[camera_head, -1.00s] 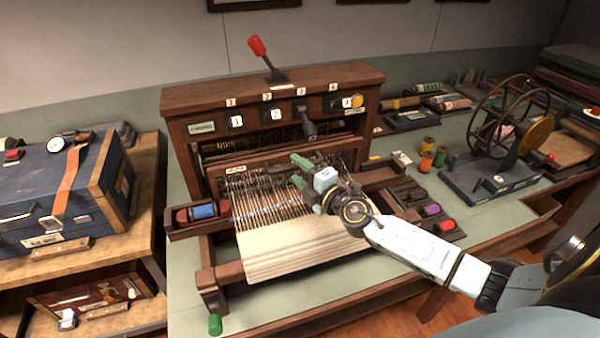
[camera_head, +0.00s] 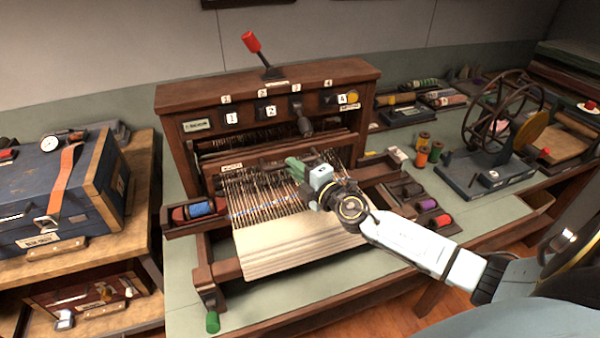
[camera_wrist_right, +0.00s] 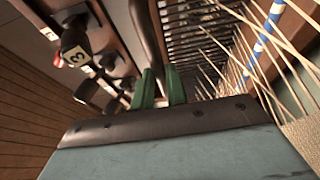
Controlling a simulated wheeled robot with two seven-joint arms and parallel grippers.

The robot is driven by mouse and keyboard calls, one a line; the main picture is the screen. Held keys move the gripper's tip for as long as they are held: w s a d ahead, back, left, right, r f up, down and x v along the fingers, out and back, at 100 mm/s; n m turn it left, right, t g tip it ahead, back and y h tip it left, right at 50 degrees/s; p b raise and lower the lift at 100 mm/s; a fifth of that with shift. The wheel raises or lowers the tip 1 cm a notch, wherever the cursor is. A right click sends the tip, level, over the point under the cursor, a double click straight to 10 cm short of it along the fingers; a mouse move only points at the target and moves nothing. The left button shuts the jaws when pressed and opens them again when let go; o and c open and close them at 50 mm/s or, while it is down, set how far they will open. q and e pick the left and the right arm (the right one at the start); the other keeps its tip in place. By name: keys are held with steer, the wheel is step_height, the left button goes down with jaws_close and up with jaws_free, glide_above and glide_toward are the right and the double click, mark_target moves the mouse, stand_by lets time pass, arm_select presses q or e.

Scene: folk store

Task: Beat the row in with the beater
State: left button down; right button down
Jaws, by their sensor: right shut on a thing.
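The wooden loom (camera_head: 270,92) stands on the green-topped table, with its beater (camera_head: 262,161), a dark wooden bar with a small label, across the warp threads (camera_head: 262,195). Pale woven cloth (camera_head: 295,248) lies on the near side. My right gripper (camera_head: 298,168) is at the right part of the beater, its green fingers close together. In the right wrist view, the green fingers (camera_wrist_right: 158,88) are shut at the end of a dark brown bar (camera_wrist_right: 147,35), which looks like the beater. A blue-and-white strand (camera_wrist_right: 262,40) crosses the warp there. My left gripper is not in view.
A shuttle with a blue bobbin (camera_head: 202,208) lies in the tray at the loom's left. A red-knobbed lever (camera_head: 252,42) rises from the top. Coloured spools (camera_head: 436,151) and a spinning wheel (camera_head: 503,115) stand to the right. A blue case (camera_head: 40,200) is at left.

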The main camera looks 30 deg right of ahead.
steer(key=s+a, duration=0.2)
steer(key=s, duration=0.9)
steer(key=shift+a, duration=0.35)
steer(key=shift+f, duration=0.1)
steer(key=w+d, duration=0.2)
steer(key=w, duration=0.8)
steer(key=shift+w+d+b, duration=0.25)
steer(key=shift+b, duration=0.2)
steer(key=c, duration=1)
jaws_free()
